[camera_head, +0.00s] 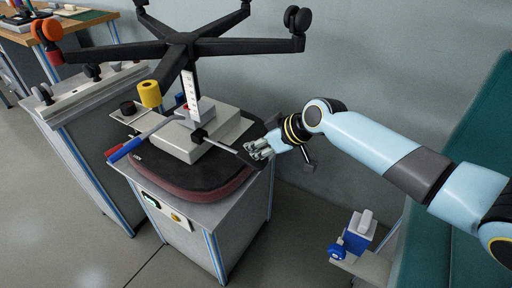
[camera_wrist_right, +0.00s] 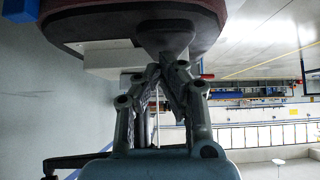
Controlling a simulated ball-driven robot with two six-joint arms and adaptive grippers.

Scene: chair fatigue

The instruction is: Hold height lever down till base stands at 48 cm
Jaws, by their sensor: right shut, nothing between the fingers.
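An upside-down chair stands on the cabinet, its black five-arm base (camera_head: 182,40) raised on the column. A white scale strip with markings (camera_head: 190,90) stands beside the column; its reading is too small to tell. The black height lever (camera_head: 228,149) sticks out to the right from the light mechanism box (camera_head: 186,137), above the dark red seat (camera_head: 180,184). My right gripper (camera_head: 255,151) is shut and empty at the lever's outer end. In the right wrist view the gripper (camera_wrist_right: 158,76) has its tips close under the dark lever paddle (camera_wrist_right: 166,34); contact is unclear.
A yellow-headed mallet (camera_head: 150,94) and a tool with a red and blue handle (camera_head: 126,150) lie left of the mechanism. A grey bench (camera_head: 90,92) stands at left. A blue and white item (camera_head: 358,232) sits low at right near the green panel (camera_head: 462,160).

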